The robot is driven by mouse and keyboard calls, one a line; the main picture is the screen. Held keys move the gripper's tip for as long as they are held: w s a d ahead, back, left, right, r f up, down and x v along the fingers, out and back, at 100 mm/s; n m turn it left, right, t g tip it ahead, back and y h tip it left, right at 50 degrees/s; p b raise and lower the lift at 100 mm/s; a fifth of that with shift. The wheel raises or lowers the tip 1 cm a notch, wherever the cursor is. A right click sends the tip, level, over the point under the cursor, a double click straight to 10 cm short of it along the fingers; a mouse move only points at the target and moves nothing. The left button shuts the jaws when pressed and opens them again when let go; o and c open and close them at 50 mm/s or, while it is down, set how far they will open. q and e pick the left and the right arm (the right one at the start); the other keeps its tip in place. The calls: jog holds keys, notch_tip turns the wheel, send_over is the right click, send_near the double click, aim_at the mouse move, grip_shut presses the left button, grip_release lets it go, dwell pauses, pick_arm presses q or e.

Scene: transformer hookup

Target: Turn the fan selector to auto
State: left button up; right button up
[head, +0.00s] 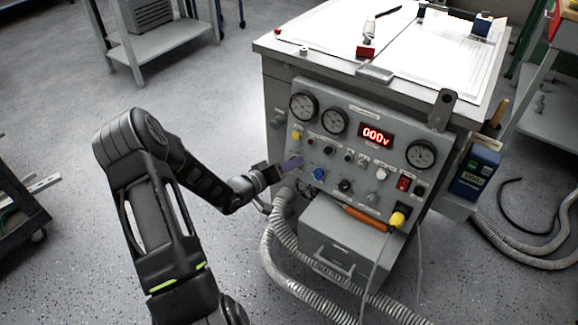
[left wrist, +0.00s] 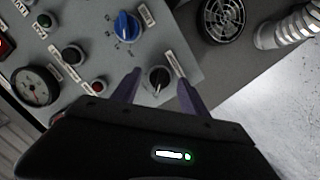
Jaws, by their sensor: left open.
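A small black selector knob (left wrist: 159,77) with a white pointer line sits on the grey control panel (head: 335,150). In the left wrist view it appears between my open left fingers (left wrist: 158,88), and its pointer points down toward the gripper body. I cannot tell whether the fingers touch it, and its label is too small to read. In the head view my left gripper (head: 291,163) is at the panel's left side and seems to hide this knob. A blue knob (head: 318,174) is just right of the gripper; it also shows in the left wrist view (left wrist: 127,25). My right gripper is out of view.
The panel has round gauges (head: 304,107), a red display (head: 376,135) reading 000v, several buttons and a yellow plug (head: 397,219). Below are a grey drawer box (head: 340,245) and ribbed hoses (head: 272,245). A round grille (left wrist: 222,15) is near the panel edge.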

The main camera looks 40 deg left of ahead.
pick_arm(q)
jog(key=shift+w, duration=0.2)
jog(key=shift+c, duration=0.2)
grip_shut()
